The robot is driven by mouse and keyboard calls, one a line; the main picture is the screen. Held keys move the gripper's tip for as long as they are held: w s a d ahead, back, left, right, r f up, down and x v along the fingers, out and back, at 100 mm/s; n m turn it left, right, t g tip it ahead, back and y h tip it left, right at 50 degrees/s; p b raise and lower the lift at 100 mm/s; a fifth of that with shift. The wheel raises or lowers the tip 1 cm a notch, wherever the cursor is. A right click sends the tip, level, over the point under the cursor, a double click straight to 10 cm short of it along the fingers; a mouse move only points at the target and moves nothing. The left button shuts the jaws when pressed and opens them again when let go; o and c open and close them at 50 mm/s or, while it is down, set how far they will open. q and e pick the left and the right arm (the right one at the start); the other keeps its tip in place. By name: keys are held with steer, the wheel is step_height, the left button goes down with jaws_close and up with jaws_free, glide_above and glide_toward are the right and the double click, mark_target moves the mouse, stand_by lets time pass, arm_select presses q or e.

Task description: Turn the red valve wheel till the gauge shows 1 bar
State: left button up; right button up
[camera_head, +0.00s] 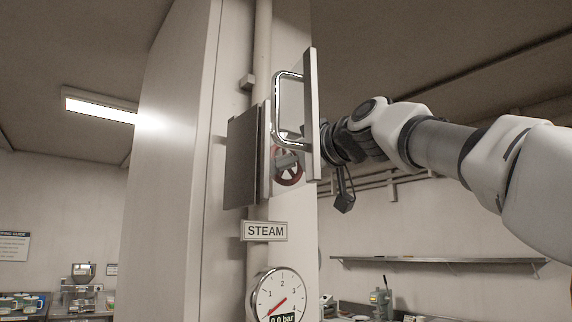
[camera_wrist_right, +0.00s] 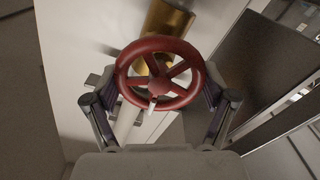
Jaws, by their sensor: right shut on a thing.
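The red valve wheel (camera_wrist_right: 159,80) has several spokes and a white mark at its lower rim. It sits on a brass fitting (camera_wrist_right: 168,28). My right gripper (camera_wrist_right: 160,98) is shut on the wheel, with one finger at each side of the rim. In the head view the wheel (camera_head: 291,179) shows only in part, behind the open door. The round gauge (camera_head: 277,296) is below the STEAM sign (camera_head: 264,231). Its red needle points to the lower left, and its display reads 0.0 bar. The gauge's bottom is cut off. My left gripper is not in view.
A metal door panel (camera_head: 311,115) with a bar handle (camera_head: 277,103) stands open close to my right wrist, and a dark panel (camera_head: 243,158) is left of the wheel. A pipe (camera_head: 262,50) runs up the column. A wall shelf (camera_head: 440,261) is at the right.

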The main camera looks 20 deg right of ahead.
steer(key=n+b, duration=0.1)
steer(key=n, duration=0.3)
steer(key=shift+f+b, duration=0.15)
steer(key=shift+b, duration=0.2)
steer(key=n, duration=0.2)
steer(key=shift+n+b, duration=0.3)
steer(key=shift+n, duration=1.4)
steer(key=o, duration=0.8)
steer(key=shift+r, duration=0.2)
steer(key=shift+o, duration=0.9)
steer(key=shift+w+a+f, duration=0.1)
steer(key=shift+w+f, duration=0.1)
steer(key=shift+w, duration=0.15)
steer(key=shift+s, duration=0.25)
